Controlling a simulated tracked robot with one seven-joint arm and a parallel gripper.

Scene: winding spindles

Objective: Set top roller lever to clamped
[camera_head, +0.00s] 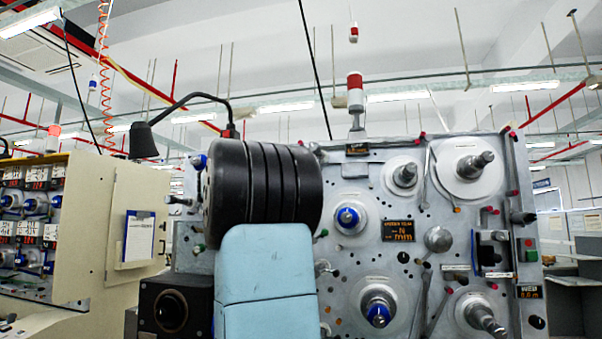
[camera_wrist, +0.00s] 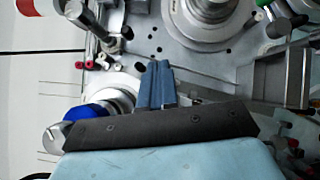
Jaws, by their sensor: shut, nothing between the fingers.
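The grey machine panel (camera_head: 345,270) fills the middle and right of the head view. It carries reels, spindles and slim metal arms, one arm (camera_head: 426,180) high on the panel and another (camera_head: 417,300) lower down. I cannot tell which part is the top roller lever or how it is set. In the wrist view my gripper (camera_wrist: 158,66) shows two blue fingers side by side, shut and empty, in front of the panel. A dark-ended handle (camera_wrist: 284,27) is at the upper right, apart from the fingers. My arm hides the gripper in the head view.
In the wrist view, a large disc (camera_wrist: 200,20) with a spindle stands close beyond the fingertips. A metal post (camera_wrist: 107,36) is to their left, and a blue-hubbed reel (camera_wrist: 88,112) is lower left. A cream cabinet (camera_head: 85,215) stands at the left in the head view.

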